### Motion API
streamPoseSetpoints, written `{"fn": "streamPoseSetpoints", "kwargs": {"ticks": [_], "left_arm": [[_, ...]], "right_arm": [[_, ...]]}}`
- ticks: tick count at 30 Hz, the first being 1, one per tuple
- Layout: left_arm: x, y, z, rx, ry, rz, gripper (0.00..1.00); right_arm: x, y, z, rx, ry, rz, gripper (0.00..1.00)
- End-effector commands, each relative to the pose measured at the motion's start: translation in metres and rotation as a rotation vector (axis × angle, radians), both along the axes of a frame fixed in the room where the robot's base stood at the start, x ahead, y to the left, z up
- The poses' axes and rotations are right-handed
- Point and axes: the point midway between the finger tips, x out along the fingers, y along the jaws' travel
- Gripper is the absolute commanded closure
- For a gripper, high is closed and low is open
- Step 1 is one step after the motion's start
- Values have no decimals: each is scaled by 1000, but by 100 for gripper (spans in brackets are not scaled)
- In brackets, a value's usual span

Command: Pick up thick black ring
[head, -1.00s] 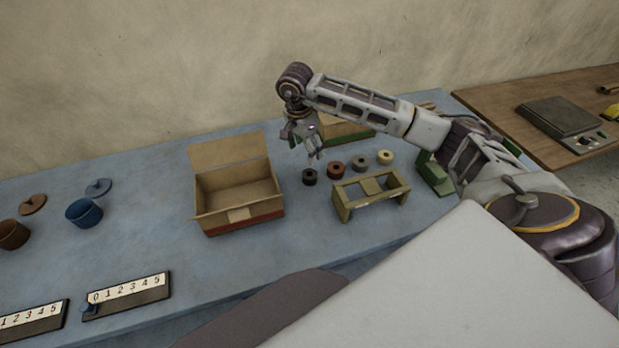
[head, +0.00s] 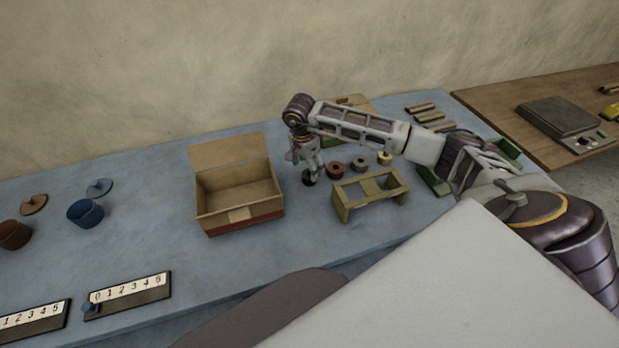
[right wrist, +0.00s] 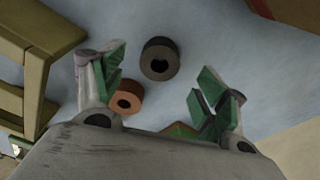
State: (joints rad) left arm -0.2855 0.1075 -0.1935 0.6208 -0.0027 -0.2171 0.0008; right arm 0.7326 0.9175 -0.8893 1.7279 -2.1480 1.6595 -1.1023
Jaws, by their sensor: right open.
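The thick black ring (head: 307,182) lies on the blue table, just right of the open cardboard box, partly hidden by my right gripper (head: 311,171). In the right wrist view the black ring (right wrist: 148,64) lies flat with its dark hole showing, beyond the fingertips and roughly between them. My right gripper (right wrist: 162,78) is open with green-padded fingers and holds nothing. It points down over the black ring; I cannot tell whether it touches it. A reddish-brown ring (right wrist: 127,97) lies close by, near the left finger in that view. My left gripper is not in view.
The open cardboard box (head: 240,220) stands left of the black ring. The reddish-brown ring, a grey ring (head: 360,164) and a cream ring (head: 385,159) run to the right. An olive wooden stand (head: 344,205) is in front.

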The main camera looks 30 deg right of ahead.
Motion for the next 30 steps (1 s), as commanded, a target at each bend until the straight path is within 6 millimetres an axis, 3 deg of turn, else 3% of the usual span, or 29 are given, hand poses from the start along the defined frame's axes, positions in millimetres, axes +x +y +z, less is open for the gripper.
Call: {"fn": "streamPoseSetpoints", "kwargs": {"ticks": [8,21,30], "left_arm": [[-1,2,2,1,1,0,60],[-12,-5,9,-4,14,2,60],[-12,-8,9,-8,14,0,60]], "right_arm": [[0,-1,-6,0,2,0,27],[0,-7,-47,0,2,0,27],[1,-7,-51,0,0,0,27]]}}
